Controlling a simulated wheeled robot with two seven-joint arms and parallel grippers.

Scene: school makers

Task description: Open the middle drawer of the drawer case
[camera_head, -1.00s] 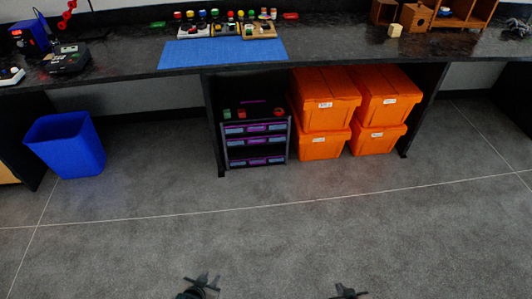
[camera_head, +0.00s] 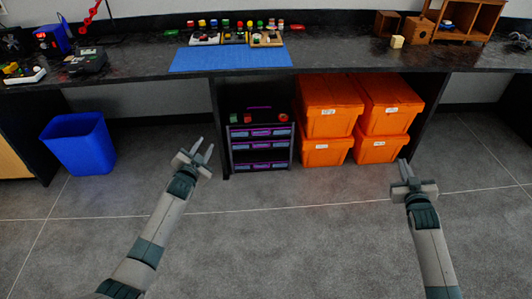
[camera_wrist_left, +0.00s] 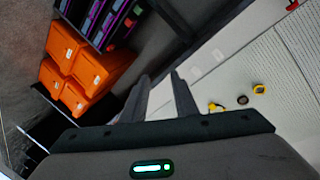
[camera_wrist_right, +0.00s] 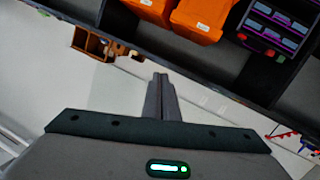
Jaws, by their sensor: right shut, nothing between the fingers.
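The drawer case (camera_head: 292,150) stands on the floor under the bench, dark with purple trim and three stacked drawers. Its middle drawer (camera_head: 260,144) looks closed, level with the others. The case also shows in the left wrist view (camera_wrist_left: 108,18) and the right wrist view (camera_wrist_right: 276,24). My left gripper (camera_head: 201,149) is open and empty, raised in front of the floor, left of the case and apart from it.
Orange lidded bins (camera_head: 330,108) are stacked right beside the case. A blue bin (camera_head: 80,146) stands at the left. The dark bench top (camera_head: 340,58) overhangs the case, with a blue mat (camera_head: 232,58) on it. Small colored items sit on top of the case. The floor in front is clear.

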